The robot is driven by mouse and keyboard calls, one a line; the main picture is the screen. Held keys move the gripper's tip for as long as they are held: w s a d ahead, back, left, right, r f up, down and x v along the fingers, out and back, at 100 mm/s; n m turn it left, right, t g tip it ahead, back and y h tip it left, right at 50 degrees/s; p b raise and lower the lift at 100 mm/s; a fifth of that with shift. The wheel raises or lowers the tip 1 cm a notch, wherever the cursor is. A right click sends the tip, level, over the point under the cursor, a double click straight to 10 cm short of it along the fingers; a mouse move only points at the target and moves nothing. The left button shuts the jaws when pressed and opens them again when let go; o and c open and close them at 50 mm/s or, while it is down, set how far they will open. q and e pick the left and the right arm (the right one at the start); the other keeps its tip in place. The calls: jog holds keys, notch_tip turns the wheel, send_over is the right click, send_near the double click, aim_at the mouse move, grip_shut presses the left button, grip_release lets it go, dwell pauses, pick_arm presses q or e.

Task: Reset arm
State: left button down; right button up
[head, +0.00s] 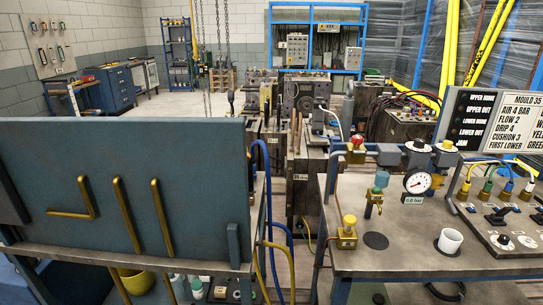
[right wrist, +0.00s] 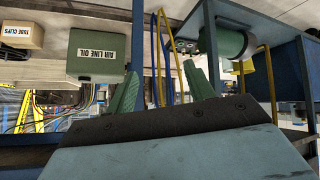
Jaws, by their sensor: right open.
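My right gripper (right wrist: 160,72) shows in the right wrist view. Its two green fingers are spread wide apart with nothing between them. Behind the gap are a blue post and yellow and blue hoses (right wrist: 168,60). A green box marked AIR LINE OIL (right wrist: 97,54) is just left of the left finger in the picture. A green cylinder (right wrist: 230,43) is behind and right of the right finger. I cannot tell how far either is from the fingers. Neither arm nor gripper shows in the head view, and my left gripper is in neither view.
In the head view a blue-grey panel (head: 120,160) with brass rods stands at left. Metal moulds (head: 305,97) stand between and behind. A TUBE CLIPS box (right wrist: 20,34) shows in the wrist view.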

jog(key=s+d+f+m+g, duration=0.1)
jog(key=s+f+g, duration=0.1)
jog(key=s, duration=0.8)
jog(key=s+d+f+m+g+h, duration=0.1)
jog(key=s+f+g, duration=0.2)
jog(key=s, duration=0.7)
jog(key=s+d+f+m+g+h, duration=0.1)
jog(key=s+f, duration=0.3)
jog(key=s, duration=0.7)
jog(key=shift+d+f+g, duration=0.2)
jog(key=shift+f+g, duration=0.15)
jog(key=shift+g, duration=0.45)
